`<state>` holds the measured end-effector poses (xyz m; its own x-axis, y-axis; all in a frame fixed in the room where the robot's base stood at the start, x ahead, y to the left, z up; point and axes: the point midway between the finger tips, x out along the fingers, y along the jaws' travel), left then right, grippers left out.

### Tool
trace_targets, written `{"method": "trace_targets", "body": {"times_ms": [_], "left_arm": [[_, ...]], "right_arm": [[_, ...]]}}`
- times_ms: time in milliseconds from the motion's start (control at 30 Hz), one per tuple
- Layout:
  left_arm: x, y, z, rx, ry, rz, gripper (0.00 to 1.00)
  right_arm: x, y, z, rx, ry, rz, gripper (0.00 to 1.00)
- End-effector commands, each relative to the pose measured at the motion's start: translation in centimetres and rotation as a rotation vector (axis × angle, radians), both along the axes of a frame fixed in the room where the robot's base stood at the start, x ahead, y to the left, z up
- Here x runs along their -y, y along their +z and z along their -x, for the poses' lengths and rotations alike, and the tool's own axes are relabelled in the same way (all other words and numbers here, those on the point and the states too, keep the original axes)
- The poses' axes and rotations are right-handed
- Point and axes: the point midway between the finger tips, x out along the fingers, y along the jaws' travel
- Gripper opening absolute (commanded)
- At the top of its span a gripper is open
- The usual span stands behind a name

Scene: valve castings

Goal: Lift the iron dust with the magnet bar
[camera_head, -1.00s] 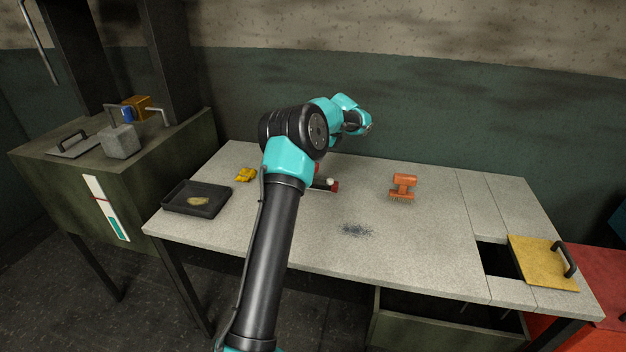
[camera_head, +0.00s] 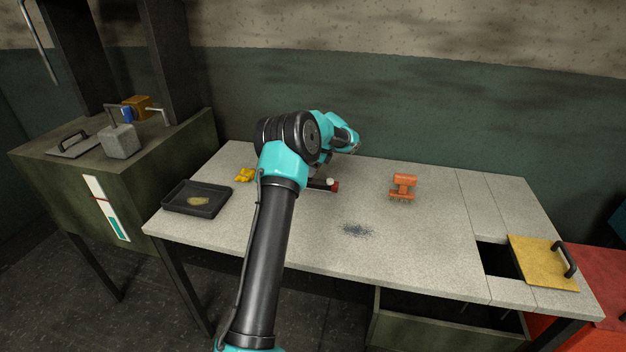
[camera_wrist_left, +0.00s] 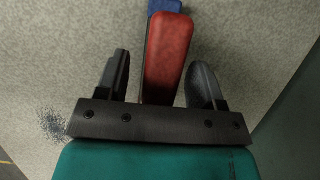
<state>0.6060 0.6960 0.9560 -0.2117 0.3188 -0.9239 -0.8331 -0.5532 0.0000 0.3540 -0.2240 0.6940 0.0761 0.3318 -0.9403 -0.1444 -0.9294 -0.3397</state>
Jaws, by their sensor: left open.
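In the left wrist view, a red bar (camera_wrist_left: 168,55) with a blue far end lies lengthwise between the two open fingers of my left gripper (camera_wrist_left: 160,64). Its near end is hidden behind the gripper mount, and contact with the fingers cannot be told. In the head view, my left gripper (camera_head: 324,158) is over the back of the table, its fingers largely hidden. Just in front lies a small dark piece with a red end (camera_head: 335,187) and a pale knob; I cannot tell if it is the same bar. The dark iron dust (camera_head: 356,230) lies loose toward the table's front.
An orange casting (camera_head: 403,186) stands right of the gripper. A black tray (camera_head: 177,208) with ochre powder and a small yellow piece (camera_head: 244,175) are on the left. At the right, a yellow plate with a handle (camera_head: 532,264) lies beside a dark opening (camera_head: 493,262).

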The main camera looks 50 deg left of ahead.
Motion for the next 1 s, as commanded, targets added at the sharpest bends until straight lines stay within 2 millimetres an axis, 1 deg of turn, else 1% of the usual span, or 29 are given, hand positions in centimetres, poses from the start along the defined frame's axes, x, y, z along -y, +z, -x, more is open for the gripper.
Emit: {"method": "trace_targets", "body": {"times_ms": [33, 133, 567, 667, 1000], "left_arm": [[-0.14, -0.47, 0.12, -0.001, -0.001, 0.001, 0.62], [-0.27, -0.84, 0.18, 0.000, -0.001, 0.000, 0.62], [-0.27, -0.81, 0.17, 0.000, -0.001, 0.000, 0.62], [-0.27, -0.81, 0.17, 0.000, -0.001, 0.000, 0.54], [-0.26, -0.80, 0.16, 0.000, -0.001, 0.000, 0.21]], "right_arm": [[0.00, 0.00, 0.00, 0.000, 0.000, 0.000, 0.43], [0.00, 0.00, 0.00, 0.000, 0.000, 0.000, 0.43], [0.00, 0.00, 0.00, 0.000, 0.000, 0.000, 0.43], [0.00, 0.00, 0.00, 0.000, 0.000, 0.000, 0.43], [0.00, 0.00, 0.00, 0.000, 0.000, 0.000, 0.43]]}}
